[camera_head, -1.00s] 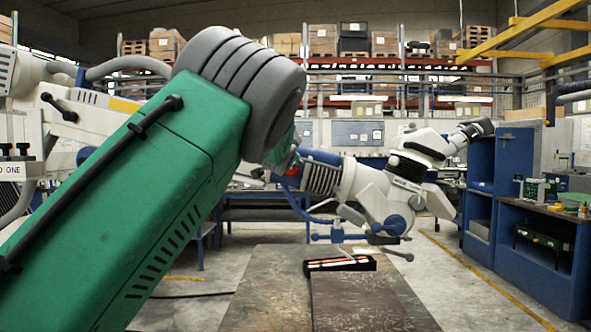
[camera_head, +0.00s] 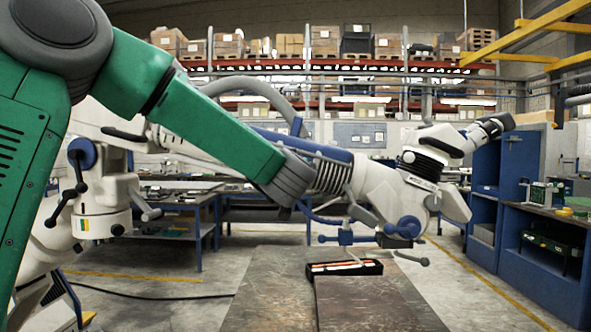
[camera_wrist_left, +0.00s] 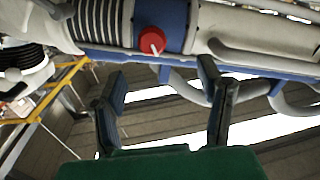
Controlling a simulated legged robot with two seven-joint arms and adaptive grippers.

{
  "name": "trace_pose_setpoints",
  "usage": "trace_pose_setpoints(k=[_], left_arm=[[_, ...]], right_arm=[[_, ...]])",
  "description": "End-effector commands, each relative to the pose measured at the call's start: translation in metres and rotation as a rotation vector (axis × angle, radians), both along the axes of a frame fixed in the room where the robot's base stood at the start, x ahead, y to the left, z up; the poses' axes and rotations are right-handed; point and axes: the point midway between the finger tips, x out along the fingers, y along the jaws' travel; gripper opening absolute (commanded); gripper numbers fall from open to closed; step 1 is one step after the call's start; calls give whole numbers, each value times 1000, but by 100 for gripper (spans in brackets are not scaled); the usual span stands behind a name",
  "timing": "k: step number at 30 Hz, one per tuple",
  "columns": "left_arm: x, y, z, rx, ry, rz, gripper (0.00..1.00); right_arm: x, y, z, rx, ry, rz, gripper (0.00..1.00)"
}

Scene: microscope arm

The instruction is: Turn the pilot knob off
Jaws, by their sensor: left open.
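The pilot knob is a red round knob (camera_wrist_left: 152,40) with a pale pointer bar. In the left wrist view it sits on a blue section of the white and blue microscope arm (camera_wrist_left: 172,20). The pointer slants slightly in the picture. My left gripper (camera_wrist_left: 162,72) is open and empty, its two dark fingers pointing towards the arm. The knob lies beyond the fingertips, roughly between them and slightly left, apart from both. In the head view the microscope arm (camera_head: 375,188) runs behind my green left arm; the knob and left gripper cannot be made out there. My right gripper is not in view.
A grey-brown table (camera_head: 375,303) stands below, with a dark tray (camera_head: 343,267) on it. Blue shelving (camera_head: 540,245) stands at the right. Another white machine part (camera_head: 100,205) with handles is at the left. Pipes (camera_wrist_left: 265,62) run along the microscope arm.

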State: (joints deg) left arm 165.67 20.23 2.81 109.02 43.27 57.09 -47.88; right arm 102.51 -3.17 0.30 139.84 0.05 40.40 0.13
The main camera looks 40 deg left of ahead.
Motion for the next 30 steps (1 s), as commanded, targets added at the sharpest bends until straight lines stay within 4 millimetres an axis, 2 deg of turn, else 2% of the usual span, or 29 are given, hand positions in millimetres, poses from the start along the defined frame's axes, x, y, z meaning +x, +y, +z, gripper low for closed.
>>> trace_pose_setpoints(k=[4, 7, 15, 19, 23, 30], left_arm=[[15, 4, 3, 5, 0, 1, 61], [30, 14, 3, 5, 0, 0, 61], [74, 62, 0, 0, 0, 2, 61], [89, 79, -2, -2, 0, 1, 61], [99, 86, -2, 0, 0, 1, 61], [104, 81, 3, 7, -1, 0, 61]], right_arm=[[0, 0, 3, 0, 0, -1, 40], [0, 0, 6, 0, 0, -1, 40], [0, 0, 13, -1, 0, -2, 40], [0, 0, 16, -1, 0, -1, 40], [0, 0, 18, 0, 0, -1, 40], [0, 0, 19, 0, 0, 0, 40]])
